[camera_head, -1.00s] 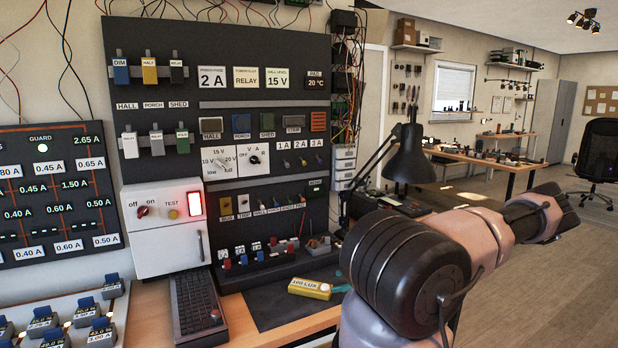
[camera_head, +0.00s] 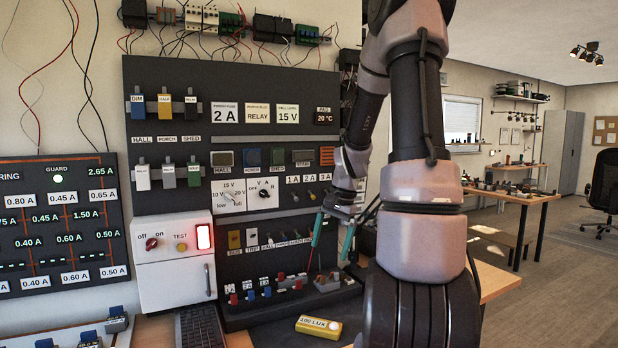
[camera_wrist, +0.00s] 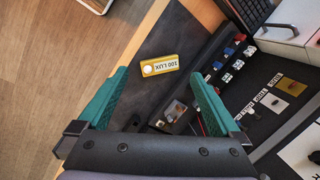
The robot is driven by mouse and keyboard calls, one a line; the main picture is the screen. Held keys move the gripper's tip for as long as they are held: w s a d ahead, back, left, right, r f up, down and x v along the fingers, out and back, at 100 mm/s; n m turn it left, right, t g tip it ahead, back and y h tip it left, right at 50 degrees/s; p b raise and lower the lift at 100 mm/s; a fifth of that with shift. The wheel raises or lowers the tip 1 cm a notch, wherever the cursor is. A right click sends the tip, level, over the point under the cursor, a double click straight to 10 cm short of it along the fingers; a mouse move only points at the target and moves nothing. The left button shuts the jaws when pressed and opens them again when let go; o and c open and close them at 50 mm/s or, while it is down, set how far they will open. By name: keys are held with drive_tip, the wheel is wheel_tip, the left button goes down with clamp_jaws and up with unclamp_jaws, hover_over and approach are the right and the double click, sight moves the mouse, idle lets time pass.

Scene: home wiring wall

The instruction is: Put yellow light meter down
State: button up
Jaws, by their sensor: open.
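The yellow light meter (camera_head: 318,327), labelled 100 LUX with a white round sensor, lies flat on the dark mat (camera_head: 272,334) on the bench. The wrist view shows it too (camera_wrist: 160,66), beyond my fingertips and between their lines. My gripper (camera_head: 332,240) has teal fingers spread wide with nothing between them. It is above and behind the meter, in front of the lower right of the wiring board. In the wrist view my gripper (camera_wrist: 155,85) is open and apart from the meter.
The wiring board (camera_head: 230,110) stands at the back, with a terminal ledge (camera_head: 290,305) low in front. A white switch box (camera_head: 176,265) and a dark keyboard (camera_head: 199,328) are to the left. The wooden bench edge (camera_head: 495,280) shows at right.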

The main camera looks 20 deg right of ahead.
drive_tip(key=s+a+r+n+t, duration=0.2)
drive_tip(key=s+a+r, duration=0.4)
drive_tip(key=r, duration=0.4)
drive_tip(key=s+a+r+n+t, duration=0.3)
drive_tip(key=s+a+r+n, duration=0.2)
drive_tip(key=s+a+r, duration=0.2)
wheel_tip(320, 180, up, 4)
drive_tip(key=s, duration=0.2)
drive_tip(key=shift+s+t, duration=0.3)
drive_tip(key=shift+d, duration=0.1)
